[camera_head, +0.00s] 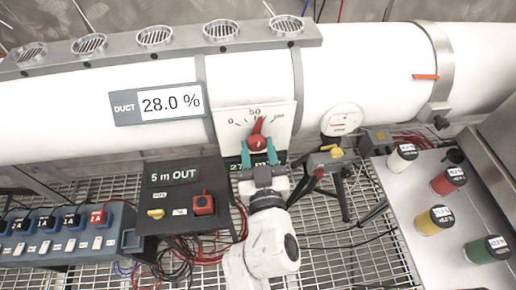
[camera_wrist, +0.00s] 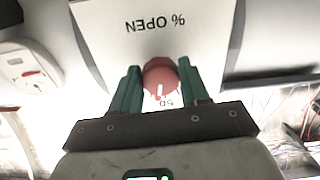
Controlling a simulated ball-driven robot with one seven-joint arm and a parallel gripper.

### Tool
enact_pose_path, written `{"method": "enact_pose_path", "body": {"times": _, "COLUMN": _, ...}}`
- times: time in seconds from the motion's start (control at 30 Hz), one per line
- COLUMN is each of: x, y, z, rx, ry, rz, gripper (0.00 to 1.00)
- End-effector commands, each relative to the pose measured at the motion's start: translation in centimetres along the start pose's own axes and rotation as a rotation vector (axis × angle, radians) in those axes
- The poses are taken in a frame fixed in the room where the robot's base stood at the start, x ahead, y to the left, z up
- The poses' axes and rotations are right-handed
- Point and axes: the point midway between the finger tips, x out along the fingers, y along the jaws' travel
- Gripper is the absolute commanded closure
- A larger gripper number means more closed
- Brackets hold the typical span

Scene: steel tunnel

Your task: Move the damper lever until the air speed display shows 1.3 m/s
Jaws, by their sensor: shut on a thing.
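The red damper lever (camera_head: 258,132) sits on a white dial plate (camera_head: 284,134) marked from 0 past 50, on the white duct. Its tip points close to the 50 mark, slightly right of it. My gripper (camera_head: 258,158) is shut on the lever from below, its teal fingers on either side. In the wrist view the red lever knob (camera_wrist: 160,77) sits between my fingers (camera_wrist: 160,85), under the upside-down "% OPEN" print. A dark display (camera_head: 237,167) below the dial is mostly hidden by my gripper; "27" and part of an "m" show.
A duct display (camera_head: 157,104) reads 28.0 %. A black box (camera_head: 176,196) reads "5 m OUT". A round gauge (camera_head: 341,119) and a tripod (camera_head: 331,175) stand right of the dial. Several coloured jars, one yellow (camera_head: 434,220), stand on a bench at right. Cables lie on the grating.

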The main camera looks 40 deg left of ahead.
Motion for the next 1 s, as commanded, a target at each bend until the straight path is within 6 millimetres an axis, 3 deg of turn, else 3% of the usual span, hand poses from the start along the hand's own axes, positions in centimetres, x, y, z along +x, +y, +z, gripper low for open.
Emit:
{"method": "enact_pose_path", "body": {"times": 0.07, "x": 0.0, "y": 0.0, "z": 0.0, "rx": 0.001, "ry": 0.000, "rz": -0.001, "gripper": 0.85}}
{"method": "enact_pose_path", "body": {"times": 0.1, "x": 0.0, "y": 0.0, "z": 0.0, "rx": 0.001, "ry": 0.000, "rz": -0.001, "gripper": 0.51}}
{"method": "enact_pose_path", "body": {"times": 0.33, "x": 0.0, "y": 0.0, "z": 0.0, "rx": 0.002, "ry": 0.000, "rz": 0.000, "gripper": 0.29}}
{"method": "enact_pose_path", "body": {"times": 0.67, "x": -0.5, "y": 0.0, "z": 0.1, "rx": 0.002, "ry": -0.001, "rz": 0.000, "gripper": 0.29}}
{"method": "enact_pose_path", "body": {"times": 1.0, "x": -6.2, "y": 0.0, "z": 0.3, "rx": 0.003, "ry": -0.003, "rz": 0.000, "gripper": 0.29}}
